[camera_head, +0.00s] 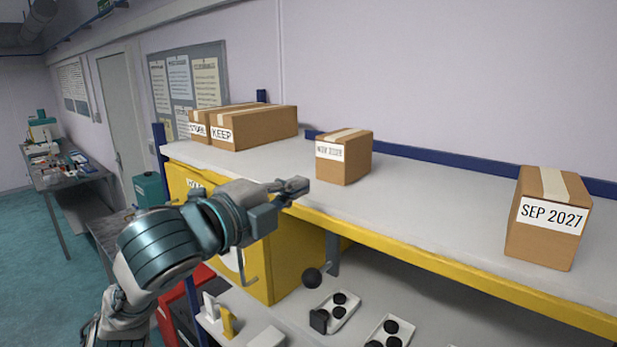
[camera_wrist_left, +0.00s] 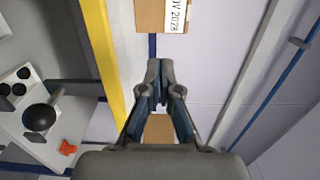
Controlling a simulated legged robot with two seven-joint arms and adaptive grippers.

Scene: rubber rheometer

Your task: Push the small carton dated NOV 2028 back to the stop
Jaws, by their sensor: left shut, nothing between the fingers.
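The small brown carton dated NOV 2028 (camera_head: 355,162) stands upright on the light grey shelf (camera_head: 430,205), label towards me. It also shows at the top of the left wrist view (camera_wrist_left: 160,14), partly cut off. A blue rail (camera_head: 445,161) runs along the back of the shelf by the wall; the carton appears to stand in front of it. My left gripper (camera_head: 303,184) is shut and empty, just left of the carton's near side and above the shelf's front. In the left wrist view its fingertips (camera_wrist_left: 160,66) sit just below the carton with a small gap. My right gripper is not in view.
A carton marked SEP 2027 (camera_head: 538,244) stands at the right of the shelf. A carton marked KEEP (camera_head: 262,129) and another stand at the left. The yellow front edge (camera_head: 440,257) runs below my gripper. The shelf between the NOV and SEP cartons is clear.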

